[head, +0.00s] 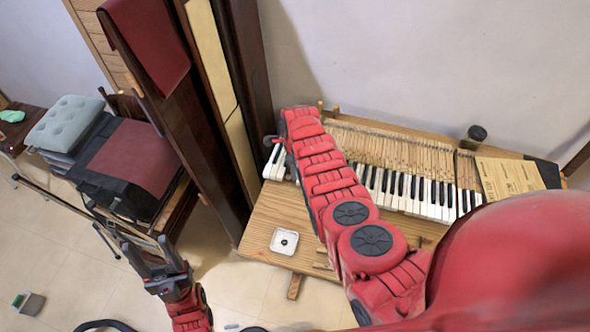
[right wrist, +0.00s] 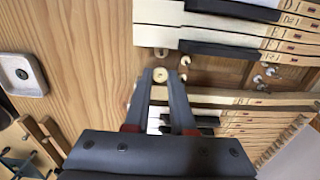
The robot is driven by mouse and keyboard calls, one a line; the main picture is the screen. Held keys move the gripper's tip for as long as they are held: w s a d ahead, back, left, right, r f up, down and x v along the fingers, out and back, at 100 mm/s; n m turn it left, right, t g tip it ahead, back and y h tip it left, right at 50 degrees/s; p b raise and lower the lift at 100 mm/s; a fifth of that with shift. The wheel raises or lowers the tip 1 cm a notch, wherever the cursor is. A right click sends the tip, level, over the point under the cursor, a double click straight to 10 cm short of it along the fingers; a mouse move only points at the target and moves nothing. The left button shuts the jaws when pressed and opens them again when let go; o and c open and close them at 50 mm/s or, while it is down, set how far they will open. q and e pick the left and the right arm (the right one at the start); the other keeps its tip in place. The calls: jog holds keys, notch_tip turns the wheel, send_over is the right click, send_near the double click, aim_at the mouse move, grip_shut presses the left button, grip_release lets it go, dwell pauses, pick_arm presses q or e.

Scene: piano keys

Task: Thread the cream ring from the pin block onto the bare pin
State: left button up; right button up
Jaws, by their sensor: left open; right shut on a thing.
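The cream ring (right wrist: 160,75) sits between the fingertips of my right gripper (right wrist: 160,79), which is shut on it, above the wooden key bed. In a gap between the keys, small pale pins (right wrist: 185,60) stand just right of the ring; I cannot tell which one is bare. A white square block (right wrist: 22,73) with a dark round centre lies at the left of the right wrist view. It also shows in the head view (head: 285,241). My left gripper (head: 153,259) is open and empty, away from the piano. The right fingertips are hidden in the head view.
Piano keys (head: 430,190) run across the wooden bench (head: 262,217). Long keys lie on both sides of the gap. A dark jar (head: 474,137) and a tan board (head: 508,177) are at the right. A tall dark panel (head: 190,130) stands left of the bench.

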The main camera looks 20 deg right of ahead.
jog(key=shift+f+b, duration=0.9)
jog(key=shift+f, duration=0.15)
dwell(0.4)
jog(key=o, duration=0.3)
dwell(0.3)
jog(key=shift+r, duration=0.1)
jog(key=shift+r+p, duration=1.05)
jog(key=shift+p, duration=0.05)
